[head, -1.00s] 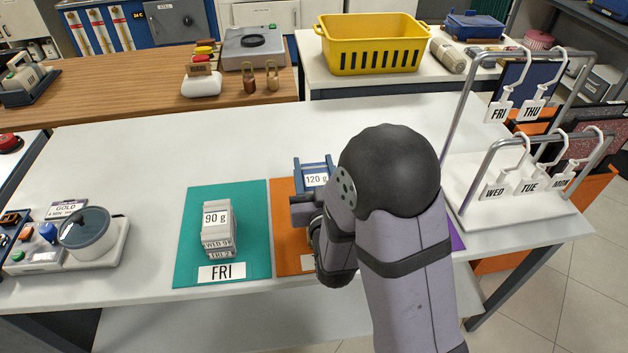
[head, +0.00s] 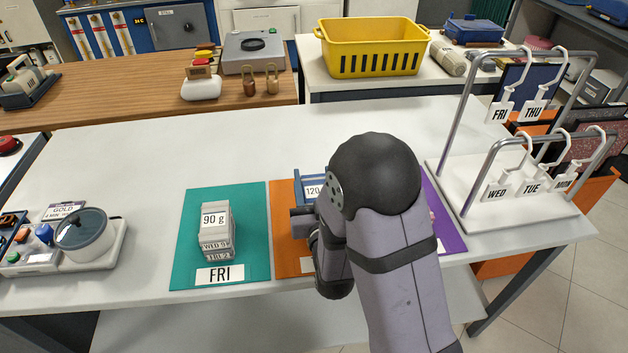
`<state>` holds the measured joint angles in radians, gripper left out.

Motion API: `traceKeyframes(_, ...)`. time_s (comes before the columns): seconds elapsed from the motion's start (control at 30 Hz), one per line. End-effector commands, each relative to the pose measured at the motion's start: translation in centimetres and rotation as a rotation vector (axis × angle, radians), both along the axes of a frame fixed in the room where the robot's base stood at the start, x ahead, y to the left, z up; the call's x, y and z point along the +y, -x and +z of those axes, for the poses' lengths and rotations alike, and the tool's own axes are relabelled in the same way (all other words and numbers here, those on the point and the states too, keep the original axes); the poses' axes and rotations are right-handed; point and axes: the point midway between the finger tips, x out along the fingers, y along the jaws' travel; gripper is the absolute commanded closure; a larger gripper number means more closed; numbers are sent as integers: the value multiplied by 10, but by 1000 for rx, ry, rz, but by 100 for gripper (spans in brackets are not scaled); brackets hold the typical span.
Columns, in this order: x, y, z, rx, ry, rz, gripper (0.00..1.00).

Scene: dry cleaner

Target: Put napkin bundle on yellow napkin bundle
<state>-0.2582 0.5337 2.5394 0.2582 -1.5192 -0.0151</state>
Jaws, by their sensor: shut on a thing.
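My gripper (head: 303,222) is over the orange mat (head: 285,252), mostly hidden behind my own wrist. A blue item with a white "120 g" label (head: 313,190) shows just beyond it, its right side covered by my arm. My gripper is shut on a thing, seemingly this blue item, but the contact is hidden. I cannot make out a yellow bundle; my arm covers much of the area to the right.
A purple mat (head: 452,240) lies right of my arm, largely covered. A metal rack (head: 447,105) with day-tagged hangers stands at the right. The table (head: 130,160) behind the mats is clear.

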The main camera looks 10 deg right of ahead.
Motion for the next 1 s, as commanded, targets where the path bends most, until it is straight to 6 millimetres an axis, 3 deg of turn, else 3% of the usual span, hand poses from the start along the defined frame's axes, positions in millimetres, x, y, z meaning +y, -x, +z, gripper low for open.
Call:
traceKeyframes(0.03, 0, 1, -11, 20, 2, 0, 76)
traceKeyframes(0.27, -1, 3, -17, 30, 3, 0, 76)
traceKeyframes(0.3, -1, 3, -18, 31, 3, 0, 47)
traceKeyframes(0.37, -1, 3, -19, 32, 3, 0, 33)
traceKeyframes(0.73, -1, 3, -18, 33, 2, 0, 33)
traceKeyframes(1.0, -1, 4, -2, 34, 3, 0, 33)
